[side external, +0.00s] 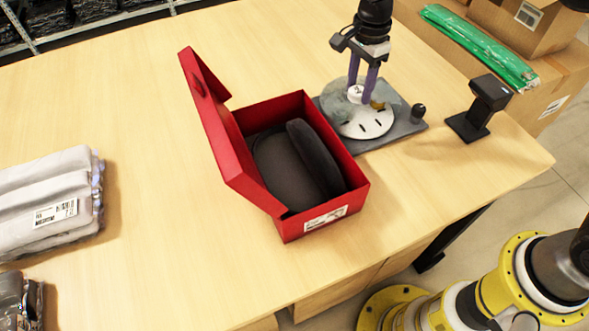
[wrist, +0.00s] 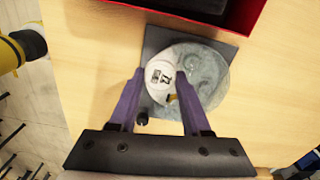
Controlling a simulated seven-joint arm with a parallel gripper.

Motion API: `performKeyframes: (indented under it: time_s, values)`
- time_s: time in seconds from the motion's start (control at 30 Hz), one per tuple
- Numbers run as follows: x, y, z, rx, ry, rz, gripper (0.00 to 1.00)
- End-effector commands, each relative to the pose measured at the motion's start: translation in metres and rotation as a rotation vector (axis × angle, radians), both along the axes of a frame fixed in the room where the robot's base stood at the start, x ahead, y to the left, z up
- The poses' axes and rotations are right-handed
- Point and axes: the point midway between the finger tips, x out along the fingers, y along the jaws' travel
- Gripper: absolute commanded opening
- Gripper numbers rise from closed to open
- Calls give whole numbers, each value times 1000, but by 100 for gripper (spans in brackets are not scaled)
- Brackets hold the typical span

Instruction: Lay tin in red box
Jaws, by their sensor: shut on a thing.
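The red box (side external: 237,174) stands open on the table in the side external view, its lid tilted up on the left. A dark grey item (side external: 290,165) fills much of its inside. My gripper (side external: 362,92) is right of and behind the box, over a grey plate. Its purple fingers are shut on a small white, labelled thing that looks like the tin (side external: 355,94). In the wrist view, the tin (wrist: 159,76) shows between the fingertips of my gripper (wrist: 161,77). I cannot tell whether it touches what lies beneath.
The grey plate (side external: 408,122) carries a white slotted disc (side external: 368,126) and a translucent greyish round thing (side external: 338,97). A black scanner-like stand (side external: 478,110) is to the right. Wrapped garments (side external: 45,200) lie at left. Table between garments and box is clear.

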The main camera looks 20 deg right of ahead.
Motion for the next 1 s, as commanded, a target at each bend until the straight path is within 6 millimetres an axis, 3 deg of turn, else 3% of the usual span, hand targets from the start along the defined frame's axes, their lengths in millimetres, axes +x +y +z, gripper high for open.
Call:
performKeyframes:
  time_s: [0.03, 0.2, 0.5, 1.0]
  values:
    - [0, 28, -1, 0, 0, 22, 0]
    - [-6, 98, -2, 1, 0, 51, 0]
    - [-22, 162, -3, 2, 0, 78, 0]
    - [-23, 159, -76, -1, 6, 74, 0]
